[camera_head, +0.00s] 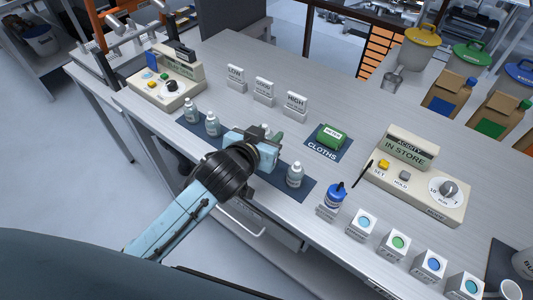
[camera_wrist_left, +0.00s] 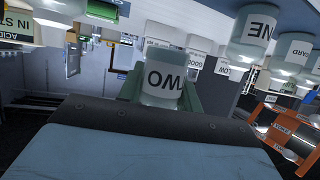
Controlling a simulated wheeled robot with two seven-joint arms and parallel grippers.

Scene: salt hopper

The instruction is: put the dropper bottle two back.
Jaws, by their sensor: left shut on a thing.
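My left gripper (camera_head: 262,146) reaches over the dark blue mat (camera_head: 310,191) in the head view. It is shut on dropper bottle two (camera_wrist_left: 161,82), whose label shows inverted between the jaws in the left wrist view. In the head view the arm and gripper hide most of that bottle. I cannot tell whether its base touches the mat. Bottle one (camera_wrist_left: 253,32) and a bottle marked GUARD (camera_wrist_left: 296,50) stand beside it in the wrist view. Two white bottles stand at the mat's left part, and another bottle (camera_head: 294,176) stands to the right of the gripper. My right gripper is not in view.
Signs marked low, good and high (camera_head: 264,90) stand behind the mat. Bare table lies behind the signs.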

